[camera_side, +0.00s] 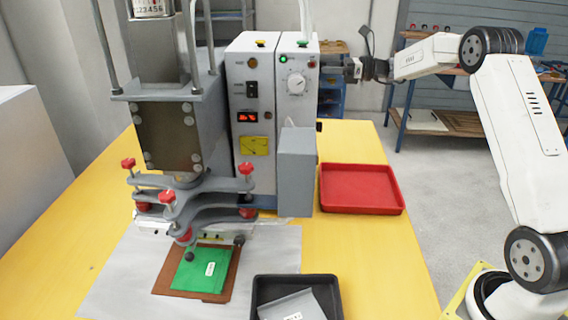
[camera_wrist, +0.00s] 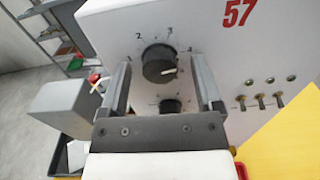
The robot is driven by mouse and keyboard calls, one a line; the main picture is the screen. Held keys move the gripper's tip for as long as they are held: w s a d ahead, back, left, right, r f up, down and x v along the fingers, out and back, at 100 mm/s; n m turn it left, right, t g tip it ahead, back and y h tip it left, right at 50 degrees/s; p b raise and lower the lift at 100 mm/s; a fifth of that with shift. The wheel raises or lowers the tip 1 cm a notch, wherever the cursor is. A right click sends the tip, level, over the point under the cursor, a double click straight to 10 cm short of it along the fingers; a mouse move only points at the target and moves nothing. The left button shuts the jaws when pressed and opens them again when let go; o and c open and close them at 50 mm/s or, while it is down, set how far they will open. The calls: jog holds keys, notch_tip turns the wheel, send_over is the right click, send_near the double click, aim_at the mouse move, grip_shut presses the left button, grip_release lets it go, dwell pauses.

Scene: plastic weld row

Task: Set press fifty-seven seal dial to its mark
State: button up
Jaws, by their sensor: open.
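In the wrist view, a black round dial (camera_wrist: 155,58) sits on the white side panel marked with a red 57 (camera_wrist: 237,13). Printed numbers and ticks surround it, a 2 among them at upper left; others are too small to read surely. A pale pointer line on the dial points right and slightly up. My gripper (camera_wrist: 161,66) is open, with one finger on each side of this dial; I cannot tell whether either touches it. A second, smaller black dial (camera_wrist: 171,105) lies just below, partly hidden by my gripper. In the side view, my gripper (camera_side: 352,70) is at the cabinet's right side.
Several toggle switches (camera_wrist: 262,101) are right of the dials. A grey box (camera_side: 297,170) juts from the white cabinet (camera_side: 252,85). A red tray (camera_side: 361,188) and a black tray (camera_side: 256,300) lie on the yellow table (camera_side: 375,250). The press head (camera_side: 166,135) stands left.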

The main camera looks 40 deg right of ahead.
grip_shut()
jog(key=shift+n, duration=0.3)
jog(key=n, duration=2)
jog(key=shift+f+n, duration=0.1)
jog(key=shift+n, duration=0.3)
dwell(0.4)
